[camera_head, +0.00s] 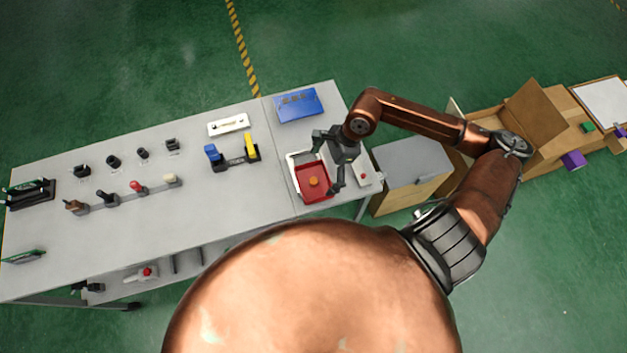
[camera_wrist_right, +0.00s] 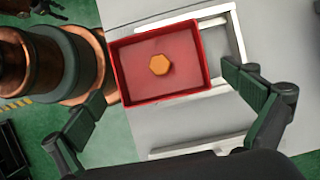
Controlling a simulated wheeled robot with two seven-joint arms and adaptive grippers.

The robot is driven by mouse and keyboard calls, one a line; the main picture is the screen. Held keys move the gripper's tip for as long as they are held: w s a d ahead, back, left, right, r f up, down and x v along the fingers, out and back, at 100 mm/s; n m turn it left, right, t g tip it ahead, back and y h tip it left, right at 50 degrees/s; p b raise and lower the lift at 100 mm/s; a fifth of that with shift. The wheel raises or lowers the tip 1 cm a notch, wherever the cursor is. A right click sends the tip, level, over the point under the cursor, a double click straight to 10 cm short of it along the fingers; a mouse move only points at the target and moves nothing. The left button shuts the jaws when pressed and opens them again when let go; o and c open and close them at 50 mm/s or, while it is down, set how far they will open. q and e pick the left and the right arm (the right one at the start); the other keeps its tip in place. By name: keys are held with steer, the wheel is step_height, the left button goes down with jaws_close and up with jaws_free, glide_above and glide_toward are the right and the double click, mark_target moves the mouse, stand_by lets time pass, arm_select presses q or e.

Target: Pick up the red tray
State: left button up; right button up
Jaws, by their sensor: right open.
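The red tray (camera_head: 318,190) sits at the right end of the grey table, partly over a white frame (camera_head: 296,171). An orange hexagonal piece (camera_head: 314,181) lies in it. My right gripper (camera_head: 331,162) is open above the tray and hides part of its far and right sides. In the right wrist view the whole tray (camera_wrist_right: 190,86) shows, with the orange piece (camera_wrist_right: 160,65) on its floor. The open fingers (camera_wrist_right: 165,105) stand to the left and right of the tray, apart from its walls. My left gripper is not in view.
The grey table (camera_head: 250,205) holds a blue panel (camera_head: 298,105), a white handle plate (camera_head: 229,124), blue and yellow levers (camera_head: 230,158) and several small levers. A grey-topped cabinet (camera_head: 412,165) and an open cardboard box (camera_head: 535,110) stand to the right.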

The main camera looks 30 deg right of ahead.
mark_target(314, 180)
steer(key=x, duration=0.2)
steer(key=shift+a+f, duration=0.25)
steer(key=shift+a, duration=0.1)
steer(key=shift+w+a+f, duration=0.1)
steer(key=shift+a+f, duration=0.1)
steer(key=shift+f, duration=0.45)
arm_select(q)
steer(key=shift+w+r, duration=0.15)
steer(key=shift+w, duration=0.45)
arm_select(e)
steer(key=c, duration=0.9)
